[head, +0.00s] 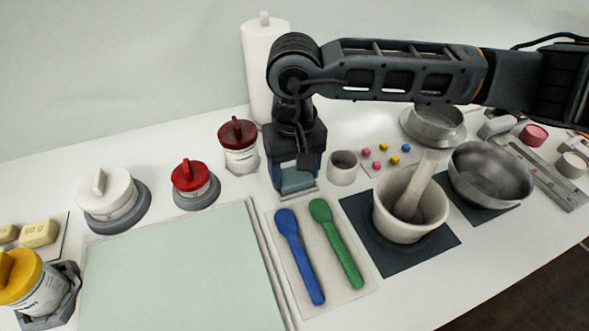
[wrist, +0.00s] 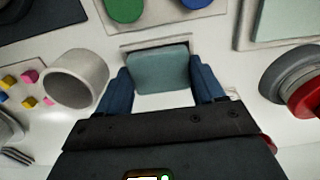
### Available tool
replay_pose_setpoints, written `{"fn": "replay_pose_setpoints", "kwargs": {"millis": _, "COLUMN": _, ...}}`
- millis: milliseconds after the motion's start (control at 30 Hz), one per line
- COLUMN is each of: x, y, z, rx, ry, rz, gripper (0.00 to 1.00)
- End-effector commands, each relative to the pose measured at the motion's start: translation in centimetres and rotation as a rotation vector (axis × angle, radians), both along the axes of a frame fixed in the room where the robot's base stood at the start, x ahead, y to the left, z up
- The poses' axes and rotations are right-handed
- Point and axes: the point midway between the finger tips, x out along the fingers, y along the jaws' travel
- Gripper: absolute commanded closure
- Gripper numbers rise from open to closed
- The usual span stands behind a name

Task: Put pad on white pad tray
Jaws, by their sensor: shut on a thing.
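The pad (head: 297,183) is a grey-green block. My gripper (head: 296,181) points down and is shut on it. In the wrist view the pad (wrist: 159,68) sits between the two blue fingers of my gripper (wrist: 160,85), one at each side. The white pad tray (wrist: 165,101) shows as a pale surface with a thin raised edge around and under the pad. In the head view only a pale strip of the tray (head: 300,195) shows below the pad. I cannot tell whether the pad touches the tray or hangs just above it.
A tray with blue (head: 300,255) and green (head: 336,243) spatulas lies in front. A grey cup (head: 343,168) stands close right, beside colored cubes (head: 381,155). A mortar (head: 398,224) is farther right. Red-lidded jars (head: 239,140) (head: 193,178) stand left. The pale green mat (head: 180,270) is clear.

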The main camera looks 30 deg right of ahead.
Motion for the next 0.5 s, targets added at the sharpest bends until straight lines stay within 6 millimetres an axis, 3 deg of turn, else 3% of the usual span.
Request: {"fn": "replay_pose_setpoints", "kwargs": {"millis": 500, "x": -0.1, "y": 0.0, "z": -1.6, "rx": 0.001, "ry": 0.005, "rz": -0.001, "gripper": 0.57}}
